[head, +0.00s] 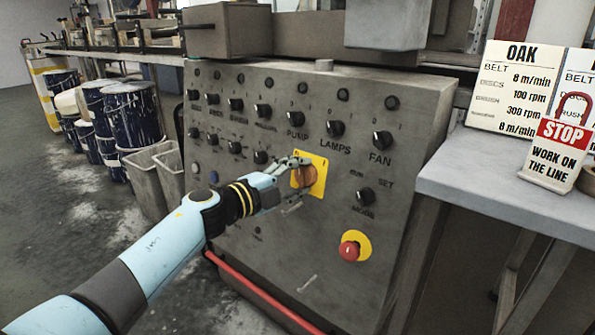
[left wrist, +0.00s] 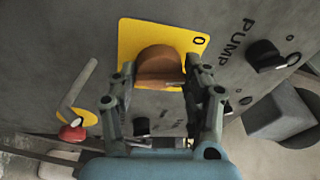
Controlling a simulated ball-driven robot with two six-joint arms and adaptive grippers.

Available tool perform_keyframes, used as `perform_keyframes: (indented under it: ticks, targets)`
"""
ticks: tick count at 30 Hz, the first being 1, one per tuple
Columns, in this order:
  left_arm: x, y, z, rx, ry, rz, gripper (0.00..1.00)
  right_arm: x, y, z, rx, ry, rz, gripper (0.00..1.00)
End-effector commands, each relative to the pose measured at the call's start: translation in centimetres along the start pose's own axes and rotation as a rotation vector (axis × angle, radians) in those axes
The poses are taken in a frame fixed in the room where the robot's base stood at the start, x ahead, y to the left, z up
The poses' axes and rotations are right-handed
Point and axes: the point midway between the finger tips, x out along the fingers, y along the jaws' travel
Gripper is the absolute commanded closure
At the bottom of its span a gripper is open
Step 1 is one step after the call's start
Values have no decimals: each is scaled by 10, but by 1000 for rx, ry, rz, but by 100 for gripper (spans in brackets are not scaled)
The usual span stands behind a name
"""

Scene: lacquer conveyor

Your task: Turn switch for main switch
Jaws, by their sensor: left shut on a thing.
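The main switch is an orange-brown rotary knob (left wrist: 158,66) on a yellow plate (head: 319,176) in the middle of the grey control panel (head: 245,245). The plate also shows in the left wrist view (left wrist: 130,40), with a "0" mark at its right corner. My left gripper (head: 297,168) is at the plate, its fingers on either side of the knob. In the left wrist view the left gripper (left wrist: 163,82) is shut on the knob. The knob's near end is between the fingers. My right gripper is not in view.
Black knobs labelled PUMP (head: 296,118), LAMPS (head: 335,128) and FAN (head: 382,140) sit above the plate. A red emergency button (head: 349,250) is at lower right. A red rail (head: 262,293) runs along the panel's foot. A STOP sign (head: 557,150) stands on the side table (head: 500,195).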

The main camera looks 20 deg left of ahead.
Motion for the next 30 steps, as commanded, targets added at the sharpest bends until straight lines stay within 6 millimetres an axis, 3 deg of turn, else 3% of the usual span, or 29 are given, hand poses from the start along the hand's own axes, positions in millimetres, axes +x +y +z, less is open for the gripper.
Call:
perform_keyframes:
  ticks: [9, 30]
  targets:
    - [-2, 2, 0, 294, 31, 57, 84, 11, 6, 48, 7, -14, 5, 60]
    - [-2, 2, 0, 862, 88, 150, 84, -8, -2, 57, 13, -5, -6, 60]
